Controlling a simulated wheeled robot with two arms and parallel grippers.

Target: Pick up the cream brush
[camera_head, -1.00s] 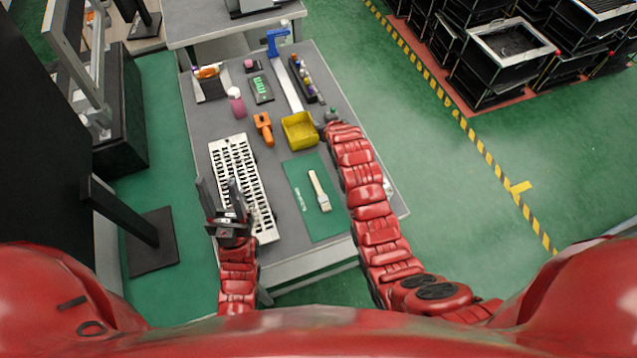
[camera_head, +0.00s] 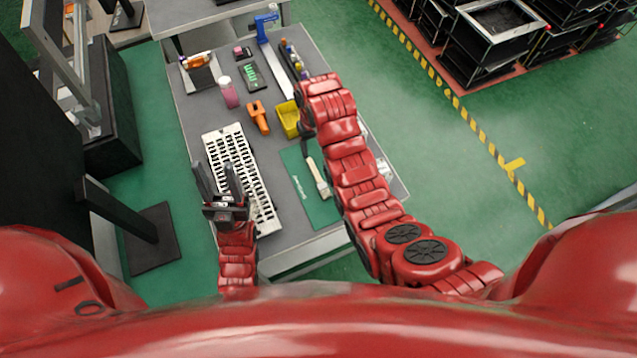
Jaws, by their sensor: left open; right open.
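The cream brush (camera_head: 318,178) lies on the green mat (camera_head: 297,193) at the front right of the grey table, its handle pointing away from me and its wider end toward me. My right arm arches over the table. Its gripper (camera_head: 306,150) points down just past the far end of the brush handle, above or close to it; the fingers are mostly hidden, and the brush is not in them. My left gripper (camera_head: 217,180) is open and empty above the front left of the white slotted tray (camera_head: 238,160).
A yellow bin (camera_head: 287,118) stands close behind my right gripper. An orange tool (camera_head: 258,117), a pink bottle (camera_head: 229,93), a blue lever fixture (camera_head: 265,28) and small items stand farther back.

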